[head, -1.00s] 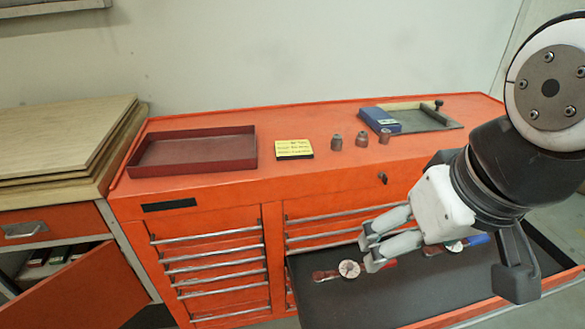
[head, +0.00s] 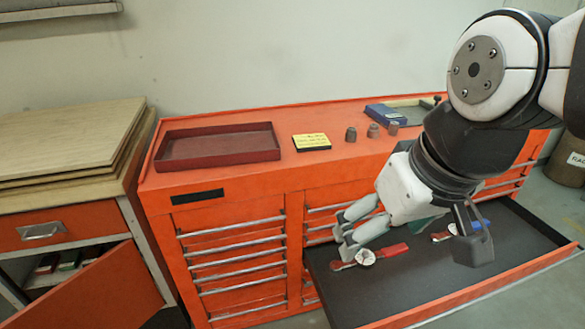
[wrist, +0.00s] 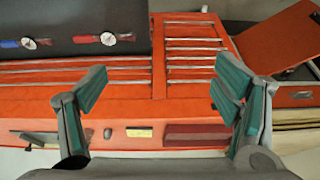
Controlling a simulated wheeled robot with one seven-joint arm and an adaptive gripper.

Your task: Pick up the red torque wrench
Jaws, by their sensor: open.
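The red torque wrench (head: 392,251) lies on the black liner of the open drawer, its round silver head at the left end and red handle to the right. It also shows in the wrist view (wrist: 122,37), at the top left. My gripper (head: 342,233) is open and empty, its fingers above and slightly left of the wrench's head, apart from it. In the wrist view my gripper (wrist: 158,88) has its fingers wide apart, with the cabinet between them. A blue-handled wrench (head: 442,236) lies right of the red one, partly hidden by my arm.
The orange cabinet top holds a dark red tray (head: 217,158), a yellow note block (head: 311,142), several small sockets (head: 373,131) and a blue box (head: 388,115). An open cabinet door (head: 105,294) stands at left. The drawer liner (head: 400,290) is clear in front of the wrenches.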

